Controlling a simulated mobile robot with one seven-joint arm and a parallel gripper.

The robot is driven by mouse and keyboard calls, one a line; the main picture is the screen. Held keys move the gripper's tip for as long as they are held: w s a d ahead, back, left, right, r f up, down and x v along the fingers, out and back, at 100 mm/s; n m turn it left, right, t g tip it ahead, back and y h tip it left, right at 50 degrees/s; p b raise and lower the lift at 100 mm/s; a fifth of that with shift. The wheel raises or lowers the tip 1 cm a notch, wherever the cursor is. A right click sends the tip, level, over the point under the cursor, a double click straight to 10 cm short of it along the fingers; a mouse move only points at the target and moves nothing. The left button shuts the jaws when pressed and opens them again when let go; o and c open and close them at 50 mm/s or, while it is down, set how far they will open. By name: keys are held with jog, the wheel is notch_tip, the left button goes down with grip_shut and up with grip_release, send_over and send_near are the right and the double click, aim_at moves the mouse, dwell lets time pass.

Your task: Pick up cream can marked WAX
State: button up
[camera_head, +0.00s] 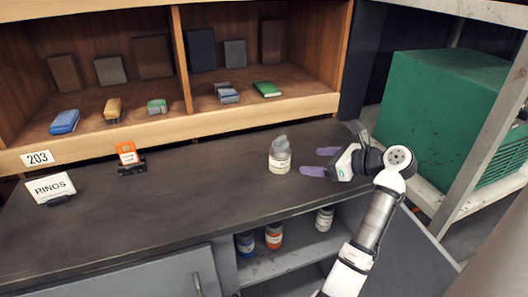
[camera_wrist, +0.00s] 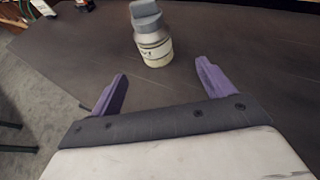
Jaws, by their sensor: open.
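A cream can (camera_head: 280,158) with a grey cap and a label stands upright on the dark countertop, right of the middle in the head view. It also shows in the wrist view (camera_wrist: 153,48), near the top, ahead of the fingers; its label is too small to read. My gripper (camera_head: 320,161) is open and empty, just to the right of the can in the head view. Its two purple fingers point toward the can but do not touch it. In the wrist view the gap between the fingertips (camera_wrist: 161,70) lies in front of the can.
Several small containers, including an orange-labelled one (camera_head: 273,236), stand on a shelf below the counter. A RINGS sign (camera_head: 52,188) and an orange item (camera_head: 128,156) stand at the left. A wooden shelf unit (camera_head: 230,118) rises behind.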

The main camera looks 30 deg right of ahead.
aim_at(276, 159)
jog(key=p+x, duration=0.2)
jog(key=x, duration=0.6)
jog(key=shift+w+a, duration=0.15)
jog(key=shift+w, duration=0.1)
jog(key=p+x, duration=0.1)
jog(key=x, duration=0.1)
jog(key=p+x, duration=0.1)
jog(key=x, duration=0.1)
jog(key=shift+a+r, duration=0.2)
jog(key=shift+a, duration=0.25)
jog(key=shift+w+a+f, duration=0.1)
jog(key=shift+w+f, duration=0.25)
jog(key=shift+w, duration=0.1)
jog(key=shift+r, duration=0.1)
jog(key=c, duration=0.9)
